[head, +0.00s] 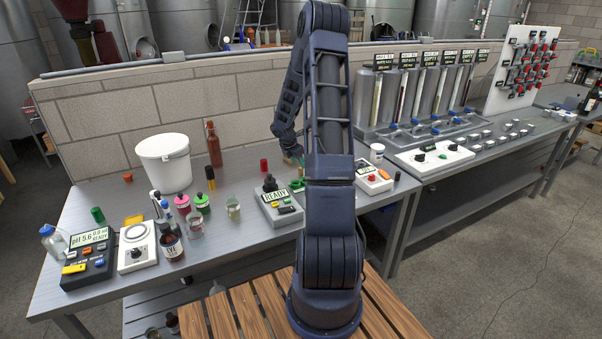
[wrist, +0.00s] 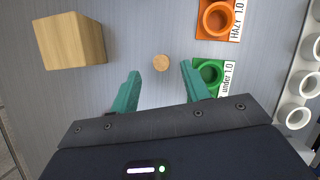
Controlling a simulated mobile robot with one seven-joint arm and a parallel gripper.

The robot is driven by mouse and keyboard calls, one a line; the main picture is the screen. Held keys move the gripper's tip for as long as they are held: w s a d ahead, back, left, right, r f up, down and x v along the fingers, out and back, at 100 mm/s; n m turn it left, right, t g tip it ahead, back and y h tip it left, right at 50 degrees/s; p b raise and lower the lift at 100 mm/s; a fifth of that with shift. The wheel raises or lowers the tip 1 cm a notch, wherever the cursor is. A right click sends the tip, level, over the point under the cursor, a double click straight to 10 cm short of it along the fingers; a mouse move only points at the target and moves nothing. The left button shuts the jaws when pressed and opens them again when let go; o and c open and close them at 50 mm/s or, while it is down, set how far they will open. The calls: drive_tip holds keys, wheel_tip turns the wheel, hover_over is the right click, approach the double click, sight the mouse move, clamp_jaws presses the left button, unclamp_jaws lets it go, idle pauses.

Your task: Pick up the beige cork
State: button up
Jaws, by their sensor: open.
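The beige cork (wrist: 161,62) shows in the wrist view as a small round tan disc on the grey metal bench top. My gripper (wrist: 158,80) is open, with its two green fingers on either side of and just short of the cork, which lies between their line of reach. Nothing is between the fingertips. In the head view my gripper (head: 293,158) is small and mostly hidden by my arm, and I cannot make out the cork there.
In the wrist view a wooden block (wrist: 72,40) stands left of the cork. An orange holder (wrist: 218,18) and a green holder (wrist: 209,72) sit close on the right, beside a white rack (wrist: 303,85). In the head view a white bucket (head: 163,165) and a READY device (head: 277,205) stand on the bench.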

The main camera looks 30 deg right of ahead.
sight(300, 167)
drive_tip(key=shift+x, duration=2.8)
drive_tip(key=shift+s, duration=0.15)
clamp_jaws()
